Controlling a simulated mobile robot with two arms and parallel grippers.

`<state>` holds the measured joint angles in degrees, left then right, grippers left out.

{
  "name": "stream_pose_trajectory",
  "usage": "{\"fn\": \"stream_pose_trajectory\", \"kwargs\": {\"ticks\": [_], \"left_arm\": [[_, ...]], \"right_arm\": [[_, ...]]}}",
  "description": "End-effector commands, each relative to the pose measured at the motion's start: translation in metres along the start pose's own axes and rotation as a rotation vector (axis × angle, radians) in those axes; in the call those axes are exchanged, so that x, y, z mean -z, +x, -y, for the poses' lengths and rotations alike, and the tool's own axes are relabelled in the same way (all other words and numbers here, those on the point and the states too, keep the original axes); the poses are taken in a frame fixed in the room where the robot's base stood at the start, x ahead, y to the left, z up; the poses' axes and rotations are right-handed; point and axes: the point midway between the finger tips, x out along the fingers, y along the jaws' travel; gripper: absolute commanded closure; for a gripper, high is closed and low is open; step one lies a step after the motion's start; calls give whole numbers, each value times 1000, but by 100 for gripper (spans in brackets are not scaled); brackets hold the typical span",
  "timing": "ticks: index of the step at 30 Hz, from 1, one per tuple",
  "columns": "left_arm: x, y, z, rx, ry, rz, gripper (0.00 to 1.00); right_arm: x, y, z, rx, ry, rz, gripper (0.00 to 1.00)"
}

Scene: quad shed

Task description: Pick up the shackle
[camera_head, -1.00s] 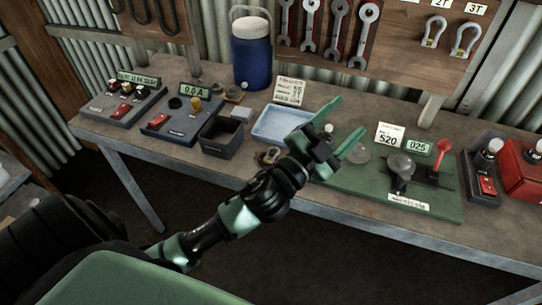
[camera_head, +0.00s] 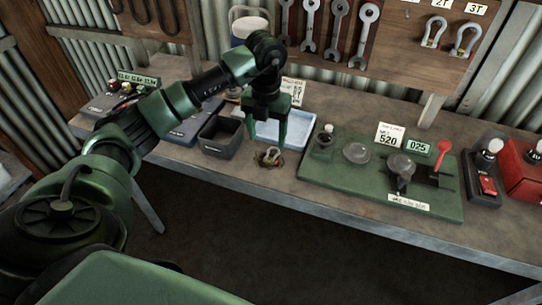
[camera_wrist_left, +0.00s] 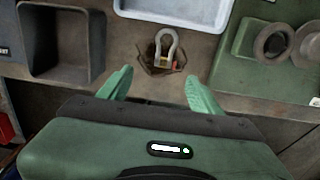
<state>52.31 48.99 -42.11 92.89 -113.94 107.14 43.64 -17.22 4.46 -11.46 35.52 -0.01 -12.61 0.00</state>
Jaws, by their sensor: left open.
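A shackle (camera_head: 270,155) lies on the workbench near its front edge, in front of the blue-white tray. In the left wrist view the shackle (camera_wrist_left: 166,48) is a pale grey bow with a yellow and red part, lying on a dark brown holder or patch. My left gripper (camera_head: 266,139) is open and points down, above and just behind the shackle in the head view. In the left wrist view its green fingertips (camera_wrist_left: 158,80) are spread apart, with the shackle beyond them, roughly between their lines. Nothing is between the fingers. My right gripper is not in view.
A dark open bin (camera_head: 222,137) stands left of the shackle. The light tray (camera_head: 305,130) lies behind it. A green board with fixtures (camera_head: 340,177) is to the right. More shackles (camera_head: 434,31) hang on the back board. Bare bench shows around the shackle.

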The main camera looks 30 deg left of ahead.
Motion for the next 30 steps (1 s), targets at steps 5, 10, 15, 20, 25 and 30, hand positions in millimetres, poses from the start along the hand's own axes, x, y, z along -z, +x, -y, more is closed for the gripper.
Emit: {"fn": "stream_pose_trajectory", "kwargs": {"ticks": [5,10,15,20,25,30], "left_arm": [[2,18,-1,-7,-1,-7,36],[3,37,3,-3,1,-8,36],[3,64,6,-3,1,-7,36],[3,75,5,-3,2,-3,36],[2,76,5,-2,2,-2,36],[2,76,6,-2,2,-2,75]], "right_arm": [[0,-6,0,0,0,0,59],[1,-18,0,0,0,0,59],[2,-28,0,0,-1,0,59],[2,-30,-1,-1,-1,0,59],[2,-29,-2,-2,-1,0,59],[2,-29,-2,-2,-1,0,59]]}}
